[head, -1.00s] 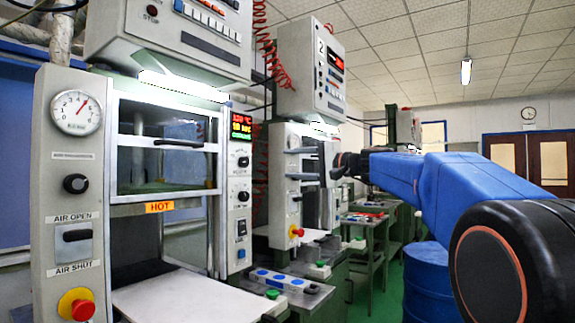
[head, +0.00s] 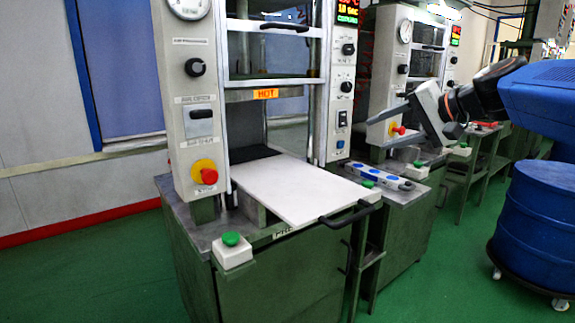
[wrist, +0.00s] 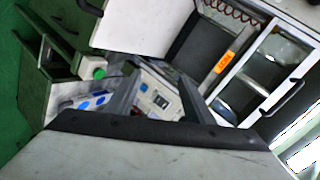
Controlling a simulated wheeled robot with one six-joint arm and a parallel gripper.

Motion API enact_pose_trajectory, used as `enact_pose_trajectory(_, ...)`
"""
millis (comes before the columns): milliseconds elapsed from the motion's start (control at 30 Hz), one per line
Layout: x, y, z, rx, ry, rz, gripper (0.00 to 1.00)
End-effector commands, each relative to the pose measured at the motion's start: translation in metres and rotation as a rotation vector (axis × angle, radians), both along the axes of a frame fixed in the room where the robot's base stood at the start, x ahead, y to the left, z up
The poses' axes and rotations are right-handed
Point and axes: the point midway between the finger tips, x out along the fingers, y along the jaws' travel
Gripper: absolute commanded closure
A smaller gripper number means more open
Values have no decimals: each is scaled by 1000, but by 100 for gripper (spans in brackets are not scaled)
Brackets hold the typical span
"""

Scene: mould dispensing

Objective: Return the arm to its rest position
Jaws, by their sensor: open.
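My gripper (head: 378,135) is at the right of the head view, on the end of my blue arm. Its grey fingers are spread apart and point left, with nothing between them. It appears in front of the second press (head: 390,65); how far apart they are is unclear. In the wrist view my gripper (wrist: 157,80) shows two dark fingers with a gap, over a white control panel beyond.
The near press (head: 187,120) has a HOT label (head: 265,94) and a white plate (head: 300,190) sticking out in front. A blue drum (head: 540,225) on casters stands at the right. Green floor is clear in front.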

Motion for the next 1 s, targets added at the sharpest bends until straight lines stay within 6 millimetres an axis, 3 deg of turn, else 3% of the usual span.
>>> enact_pose_trajectory(33,-22,7,-23,-55,25,17,52)
enact_pose_trajectory(267,-115,12,-131,-337,141,91,52)
enact_pose_trajectory(500,-212,-11,-238,-652,229,186,52)
enact_pose_trajectory(600,-245,-25,-274,-770,252,224,52)
enact_pose_trajectory(800,-281,-46,-315,-917,274,269,52)
enact_pose_trajectory(1000,-287,-51,-323,-947,278,278,52)
